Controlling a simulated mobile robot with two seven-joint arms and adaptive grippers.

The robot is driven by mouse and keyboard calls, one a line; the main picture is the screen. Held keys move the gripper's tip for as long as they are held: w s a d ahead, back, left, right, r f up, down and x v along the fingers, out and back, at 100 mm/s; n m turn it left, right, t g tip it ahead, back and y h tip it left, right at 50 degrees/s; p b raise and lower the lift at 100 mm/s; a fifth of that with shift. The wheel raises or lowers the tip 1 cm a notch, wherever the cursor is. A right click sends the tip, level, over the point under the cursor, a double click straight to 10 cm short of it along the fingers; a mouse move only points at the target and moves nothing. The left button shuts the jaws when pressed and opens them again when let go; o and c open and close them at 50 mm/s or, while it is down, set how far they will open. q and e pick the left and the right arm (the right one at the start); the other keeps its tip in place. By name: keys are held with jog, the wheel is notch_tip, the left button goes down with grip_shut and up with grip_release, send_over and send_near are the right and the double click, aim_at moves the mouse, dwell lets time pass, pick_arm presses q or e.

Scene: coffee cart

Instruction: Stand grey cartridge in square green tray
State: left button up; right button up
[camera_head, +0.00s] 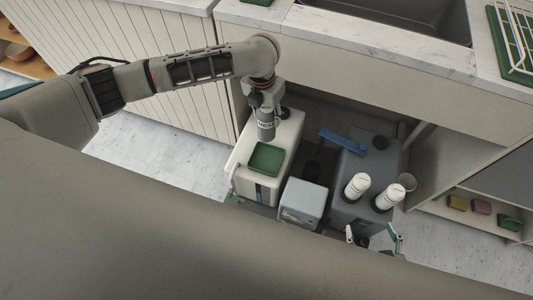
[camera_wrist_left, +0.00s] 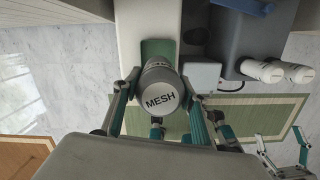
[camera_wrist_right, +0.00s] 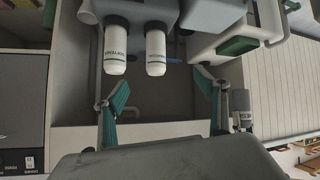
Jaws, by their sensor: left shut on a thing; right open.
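The grey cartridge (camera_head: 266,124) is held by my left gripper (camera_head: 266,106) above the back part of a white box. In the left wrist view the cartridge (camera_wrist_left: 160,92), marked MESH, sits between the fingers. It also shows in the right wrist view (camera_wrist_right: 241,104), roughly upright. The square green tray (camera_head: 267,159) lies on the white box, nearer the front than the cartridge, and looks empty. In the left wrist view the cartridge partly covers the tray (camera_wrist_left: 154,47). My right gripper (camera_head: 372,240) is open and empty in front of the dark grey box.
The white box (camera_head: 284,133) stands beside a small grey box (camera_head: 304,198) and a dark grey box (camera_head: 347,207). Two white bottles (camera_head: 357,186) (camera_head: 389,197) and a blue bar (camera_head: 343,141) are on the dark box. The counter edge (camera_head: 400,66) runs behind.

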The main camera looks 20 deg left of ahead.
aim_at(266, 133)
pick_arm(q)
jog(key=f+b, duration=0.1)
jog(key=f, duration=0.2)
jog(key=f+b, duration=0.1)
jog(key=f, duration=0.5)
jog(key=shift+s+f+b, duration=0.25)
jog(key=shift+b, duration=0.15)
notch_tip(266, 133, down, 9)
jog(key=b, duration=0.3)
jog(key=shift+w, duration=0.25)
pick_arm(e)
jog(key=shift+w+a+f+y, duration=0.3)
jog(key=shift+w+a+f, duration=0.3)
jog(key=shift+f, duration=0.2)
pick_arm(q)
jog(key=shift+f, duration=0.25)
jog(key=o, duration=1.4)
jog(key=shift+c, duration=0.2)
pick_arm(e)
jog(key=shift+d, duration=0.1)
jog(key=shift+f, duration=0.1)
